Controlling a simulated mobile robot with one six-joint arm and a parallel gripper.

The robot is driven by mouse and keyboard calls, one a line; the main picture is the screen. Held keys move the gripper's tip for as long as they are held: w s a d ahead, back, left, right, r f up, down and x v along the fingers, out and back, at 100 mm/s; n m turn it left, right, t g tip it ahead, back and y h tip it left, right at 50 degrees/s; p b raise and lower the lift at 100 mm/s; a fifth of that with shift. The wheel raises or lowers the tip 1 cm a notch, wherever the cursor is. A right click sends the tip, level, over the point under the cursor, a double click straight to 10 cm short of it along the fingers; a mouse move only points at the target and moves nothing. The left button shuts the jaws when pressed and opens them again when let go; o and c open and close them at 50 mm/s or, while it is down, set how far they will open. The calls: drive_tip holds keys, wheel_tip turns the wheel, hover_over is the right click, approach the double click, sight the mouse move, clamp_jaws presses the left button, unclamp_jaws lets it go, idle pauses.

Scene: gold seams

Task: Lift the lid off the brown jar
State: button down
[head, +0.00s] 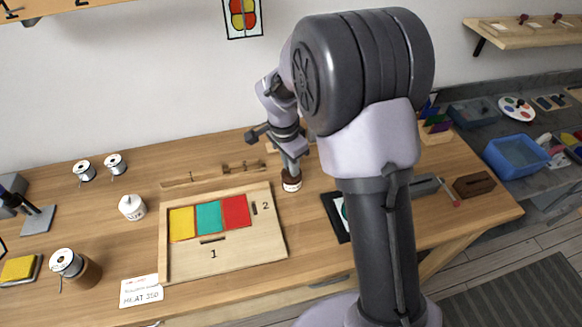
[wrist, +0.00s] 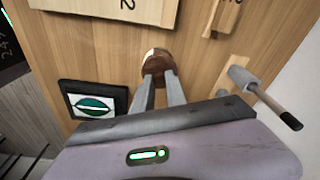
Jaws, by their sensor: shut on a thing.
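A small brown jar (head: 291,186) with a pale label stands upright on the table, right of the wooden board. My gripper (head: 291,170) points down over its top. In the wrist view, my gripper (wrist: 159,76) has its two fingers shut on the round brown lid (wrist: 160,64) of the jar. The fingers hide part of the lid. I cannot tell whether the lid is apart from the jar or still touching it.
The wooden board (head: 200,259) with yellow, teal and red panels lies left of the jar. A dark-framed picture (wrist: 93,105) lies close by. A screwdriver-like tool (wrist: 265,96) is near my gripper. Spools, a white pot (head: 132,207) and a brown cylinder (head: 91,274) stand farther left.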

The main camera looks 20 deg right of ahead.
drive_tip(key=r, duration=0.1)
drive_tip(key=r+p, duration=0.1)
drive_tip(key=r, duration=0.1)
drive_tip(key=shift+s+d+r, duration=0.1)
drive_tip(key=shift+s+r, duration=0.1)
drive_tip(key=shift+s, duration=0.1)
drive_tip(key=s+d+r+p, duration=0.1)
drive_tip(key=s+d, duration=0.1)
drive_tip(key=s, duration=0.5)
drive_tip(key=s+d+r+p, duration=0.1)
drive_tip(key=s+d, duration=0.2)
drive_tip(key=s, duration=0.4)
drive_tip(key=shift+s+p, duration=0.3)
drive_tip(key=shift+p, duration=0.05)
